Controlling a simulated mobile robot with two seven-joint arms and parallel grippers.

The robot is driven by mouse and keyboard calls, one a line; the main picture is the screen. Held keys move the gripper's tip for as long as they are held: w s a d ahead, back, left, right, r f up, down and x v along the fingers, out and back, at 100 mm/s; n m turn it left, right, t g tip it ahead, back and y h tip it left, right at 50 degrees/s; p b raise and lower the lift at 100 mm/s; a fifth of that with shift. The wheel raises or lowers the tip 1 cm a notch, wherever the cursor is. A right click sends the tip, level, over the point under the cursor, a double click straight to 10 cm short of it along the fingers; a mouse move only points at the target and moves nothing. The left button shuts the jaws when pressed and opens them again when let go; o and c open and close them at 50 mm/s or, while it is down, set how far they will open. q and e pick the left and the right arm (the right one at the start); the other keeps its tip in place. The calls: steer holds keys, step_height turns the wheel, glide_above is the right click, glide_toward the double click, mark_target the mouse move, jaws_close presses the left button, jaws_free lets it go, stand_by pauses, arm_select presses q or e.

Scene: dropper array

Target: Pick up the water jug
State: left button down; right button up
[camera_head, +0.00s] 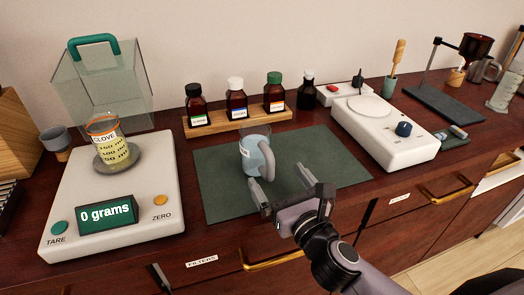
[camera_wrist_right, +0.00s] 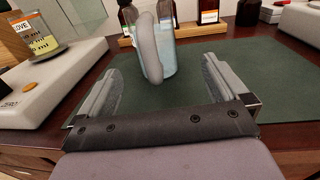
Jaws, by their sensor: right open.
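The water jug (camera_head: 253,152) is a clear bluish cup with a thick grey handle. It stands upright on the dark green mat (camera_head: 226,199). My right gripper (camera_head: 281,190) is open in front of the jug, on the near side of it, with its fingers pointing at it. In the right wrist view the jug (camera_wrist_right: 168,58) stands beyond the two spread fingers, with its handle facing the gripper (camera_wrist_right: 162,90). Nothing is between the fingers. My left gripper is not in view.
A white scale (camera_head: 75,190) reading 0 grams stands left, with a beaker (camera_head: 108,150) labelled CLOVE on it. Several brown bottles (camera_head: 236,100) stand on a wooden rack (camera_head: 222,127) behind the jug. A white hotplate device (camera_head: 385,135) is at the right. The mat's right part is clear.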

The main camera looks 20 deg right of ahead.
mark_target(261, 158)
steer(key=shift+w+a+r+p, duration=0.1)
steer(key=shift+w+a, duration=0.2)
steer(key=shift+w, duration=0.85)
steer(key=shift+w+a+r+p, duration=0.15)
steer(key=shift+w+a, duration=0.15)
steer(key=shift+w, duration=0.9)
steer(key=shift+w+a+f+p, duration=0.1)
steer(key=shift+w+a, duration=0.2)
steer(key=shift+w, duration=0.85)
steer(key=shift+r, duration=0.15)
steer(key=c, duration=1.5)
steer(key=shift+r, duration=0.2)
